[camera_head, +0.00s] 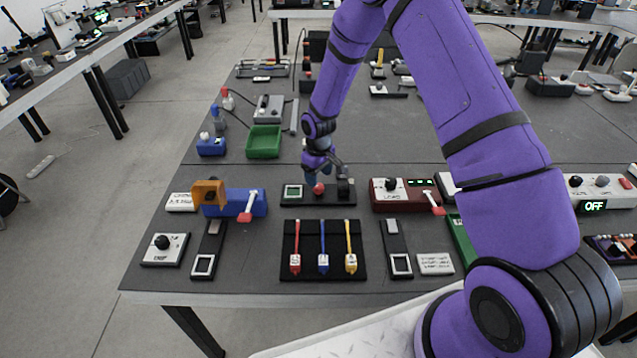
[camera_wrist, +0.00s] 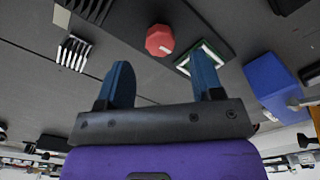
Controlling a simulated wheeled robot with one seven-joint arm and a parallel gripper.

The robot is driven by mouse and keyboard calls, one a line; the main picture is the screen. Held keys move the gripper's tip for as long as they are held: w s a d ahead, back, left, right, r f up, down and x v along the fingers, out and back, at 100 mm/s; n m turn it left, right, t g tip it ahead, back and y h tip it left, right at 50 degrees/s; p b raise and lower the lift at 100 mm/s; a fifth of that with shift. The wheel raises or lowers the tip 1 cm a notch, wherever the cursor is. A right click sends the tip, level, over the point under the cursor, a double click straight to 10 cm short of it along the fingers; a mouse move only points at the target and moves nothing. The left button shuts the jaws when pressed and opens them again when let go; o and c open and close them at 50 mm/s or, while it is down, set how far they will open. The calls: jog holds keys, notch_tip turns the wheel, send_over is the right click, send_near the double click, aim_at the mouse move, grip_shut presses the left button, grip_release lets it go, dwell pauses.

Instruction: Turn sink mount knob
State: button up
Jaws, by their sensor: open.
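A red knob (camera_head: 318,188) sits on a dark panel (camera_head: 345,199) near the middle of the table, beside a small green-edged screen (camera_head: 293,191). In the wrist view the red knob (camera_wrist: 160,40) looks faceted, with a pale mark on its side. No label naming it as the sink mount knob is readable. My gripper (camera_head: 322,174) hangs just above and behind the knob. In the wrist view my gripper's blue fingers (camera_wrist: 163,72) are apart with nothing between them. The knob shows beyond the fingertips, between their lines, and looks untouched.
A blue box with an orange part (camera_head: 233,201) stands left of the panel, and a dark red box with a black knob (camera_head: 405,192) stands right. A panel of coloured levers (camera_head: 323,250) lies in front. A green tray (camera_head: 264,142) is behind left.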

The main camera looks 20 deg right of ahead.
notch_tip(320, 180, up, 6)
jog(key=shift+r, duration=0.2)
dwell(0.4)
